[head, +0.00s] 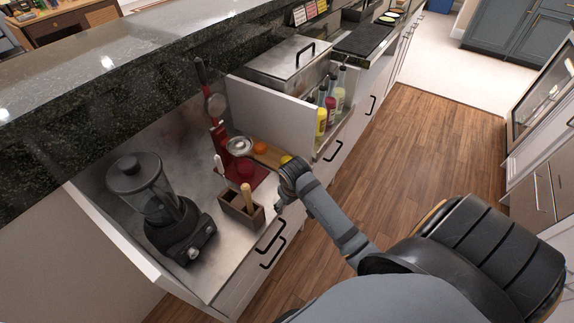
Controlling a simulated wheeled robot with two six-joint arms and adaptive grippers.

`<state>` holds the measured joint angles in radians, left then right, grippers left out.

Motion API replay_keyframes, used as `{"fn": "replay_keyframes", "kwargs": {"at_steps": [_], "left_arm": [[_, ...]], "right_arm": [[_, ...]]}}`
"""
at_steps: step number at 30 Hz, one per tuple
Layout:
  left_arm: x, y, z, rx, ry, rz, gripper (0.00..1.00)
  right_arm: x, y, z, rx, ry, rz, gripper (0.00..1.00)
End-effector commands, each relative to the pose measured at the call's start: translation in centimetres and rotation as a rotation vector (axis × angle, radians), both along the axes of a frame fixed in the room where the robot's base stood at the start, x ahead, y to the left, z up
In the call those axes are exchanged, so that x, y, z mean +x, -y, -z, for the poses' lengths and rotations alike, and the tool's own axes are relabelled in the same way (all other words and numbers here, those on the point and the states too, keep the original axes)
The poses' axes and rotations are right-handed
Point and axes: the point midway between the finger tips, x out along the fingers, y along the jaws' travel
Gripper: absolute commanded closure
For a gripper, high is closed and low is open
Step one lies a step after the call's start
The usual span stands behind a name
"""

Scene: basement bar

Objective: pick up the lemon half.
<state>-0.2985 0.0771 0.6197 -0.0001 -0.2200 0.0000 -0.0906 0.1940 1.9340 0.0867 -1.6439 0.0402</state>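A small yellow thing, which looks like the lemon half (286,159), lies near the right end of a wooden board (268,154) on the steel counter. My arm's wrist hides part of it, and its cut face cannot be made out. An orange fruit (260,148) lies just left of it on the board. My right gripper (280,207) hangs at the counter's front edge, nearer to me than the yellow thing. Its fingers are small and mostly hidden, so whether they are open cannot be told. My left gripper is out of view.
A wooden caddy (241,212) with tools and a black blender (157,205) stand nearer. A white partition (270,115) and bottles (331,100) are behind.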

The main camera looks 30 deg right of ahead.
Motion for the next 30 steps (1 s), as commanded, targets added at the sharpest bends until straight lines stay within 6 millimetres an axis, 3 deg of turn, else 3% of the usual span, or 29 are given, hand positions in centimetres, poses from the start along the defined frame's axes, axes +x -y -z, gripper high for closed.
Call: {"fn": "replay_keyframes", "kwargs": {"at_steps": [11, 18, 24, 30], "left_arm": [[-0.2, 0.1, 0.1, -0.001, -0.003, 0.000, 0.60], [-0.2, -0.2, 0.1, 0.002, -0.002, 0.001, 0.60], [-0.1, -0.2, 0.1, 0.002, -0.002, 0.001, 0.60], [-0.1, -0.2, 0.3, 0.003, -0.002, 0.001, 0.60]], "right_arm": [[8.8, 4.4, -2.4, 0.019, -0.083, 0.113, 0.24], [14.8, 8.1, -7.5, 0.082, -0.150, 0.236, 0.24], [16.5, 9.4, -10.2, 0.127, -0.181, 0.288, 0.24], [16.6, 9.4, -9.7, 0.130, -0.186, 0.292, 0.24]]}}
